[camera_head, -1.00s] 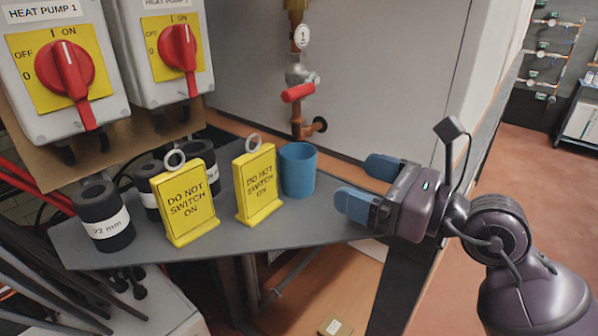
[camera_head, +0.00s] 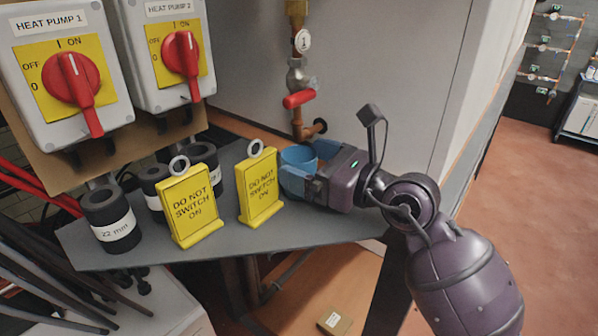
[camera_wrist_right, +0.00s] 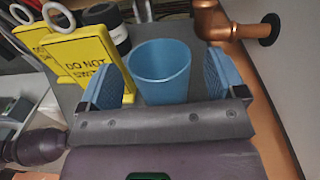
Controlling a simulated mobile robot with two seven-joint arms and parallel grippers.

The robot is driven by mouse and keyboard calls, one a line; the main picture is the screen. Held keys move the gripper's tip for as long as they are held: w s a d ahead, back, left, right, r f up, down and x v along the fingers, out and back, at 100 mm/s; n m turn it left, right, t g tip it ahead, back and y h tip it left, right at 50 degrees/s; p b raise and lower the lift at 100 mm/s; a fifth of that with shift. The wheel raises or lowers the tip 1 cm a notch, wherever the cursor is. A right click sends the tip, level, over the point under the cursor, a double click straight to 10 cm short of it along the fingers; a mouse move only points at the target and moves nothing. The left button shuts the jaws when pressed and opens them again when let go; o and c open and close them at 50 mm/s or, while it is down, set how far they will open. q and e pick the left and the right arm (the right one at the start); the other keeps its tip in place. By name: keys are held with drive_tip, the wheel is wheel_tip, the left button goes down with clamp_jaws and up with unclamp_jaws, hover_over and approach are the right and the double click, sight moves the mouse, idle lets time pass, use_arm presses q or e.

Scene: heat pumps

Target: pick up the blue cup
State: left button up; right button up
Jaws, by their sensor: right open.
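The blue cup (camera_head: 299,157) stands upright on the grey shelf (camera_head: 150,254), and its lower part is hidden behind my right gripper in the head view. My right gripper (camera_head: 300,172) is open, with its blue fingers on either side of the cup. In the right wrist view the cup (camera_wrist_right: 162,72) stands between the two fingers of my right gripper (camera_wrist_right: 163,82). A narrow gap shows beside the cup at the right finger; contact at the left finger cannot be told. My left gripper is not in view.
Two yellow "DO NOT SWITCH ON" signs, one near (camera_head: 259,188) and one farther left (camera_head: 191,205), stand left of the cup. Black cylinders (camera_head: 110,220) stand farther left. A copper pipe with a red valve handle (camera_head: 299,99) rises behind the cup.

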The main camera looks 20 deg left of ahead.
drive_tip(key=shift+c, duration=0.3)
drive_tip(key=c, duration=1)
drive_tip(key=shift+o, duration=0.2)
drive_tip(key=shift+r, duration=0.15)
